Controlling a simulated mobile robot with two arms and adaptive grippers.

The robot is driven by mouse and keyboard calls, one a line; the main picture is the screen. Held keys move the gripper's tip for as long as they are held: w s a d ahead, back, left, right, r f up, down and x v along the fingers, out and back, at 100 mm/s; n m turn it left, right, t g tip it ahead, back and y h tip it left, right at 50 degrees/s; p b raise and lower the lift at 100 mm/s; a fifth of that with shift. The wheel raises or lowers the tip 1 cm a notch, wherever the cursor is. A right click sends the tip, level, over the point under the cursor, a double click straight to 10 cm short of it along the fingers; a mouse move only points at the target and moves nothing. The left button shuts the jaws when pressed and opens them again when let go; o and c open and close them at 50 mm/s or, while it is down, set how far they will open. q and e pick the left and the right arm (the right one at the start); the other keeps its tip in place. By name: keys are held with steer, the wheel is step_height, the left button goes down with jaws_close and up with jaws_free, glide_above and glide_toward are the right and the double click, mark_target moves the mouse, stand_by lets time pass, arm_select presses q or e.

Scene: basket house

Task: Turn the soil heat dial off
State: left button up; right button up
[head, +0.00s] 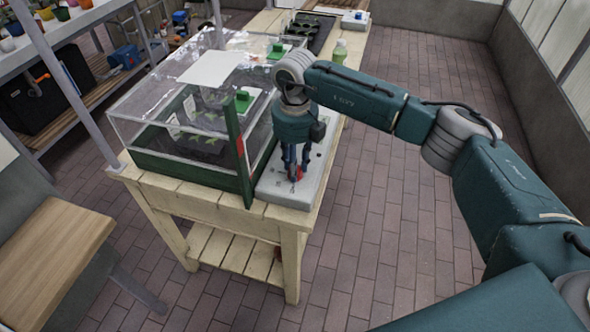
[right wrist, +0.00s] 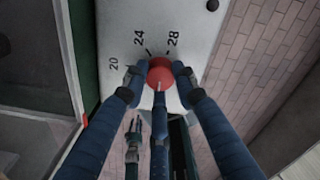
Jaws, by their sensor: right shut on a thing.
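The soil heat dial is a red round knob (right wrist: 160,74) on a pale grey control panel (right wrist: 190,25), with the numbers 20, 24 and 28 printed beside it. In the head view the panel (head: 283,196) lies on the wooden bench, and a bit of the red knob (head: 299,174) shows between the fingers. My right gripper (head: 293,174) points straight down over the panel. In the right wrist view its fingers (right wrist: 160,82) are closed around the knob from both sides. The knob's pointer setting is hard to read. My left gripper is not in view.
A clear-walled propagator (head: 190,165) with seedlings stands left of the panel, its green upright edge (head: 240,160) close to my gripper. A green bottle (head: 340,50) and dark seed tray (head: 309,30) stand farther back on the bench (head: 215,208). Brick floor on the right is clear.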

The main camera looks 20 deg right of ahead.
steer(key=shift+w+n+b, duration=0.1)
steer(key=shift+n+b, duration=0.2)
steer(key=shift+n, duration=0.2)
steer(key=shift+r, duration=0.1)
steer(key=o, duration=1.2)
steer(key=shift+c, duration=0.2)
step_height(320, 180, up, 12)
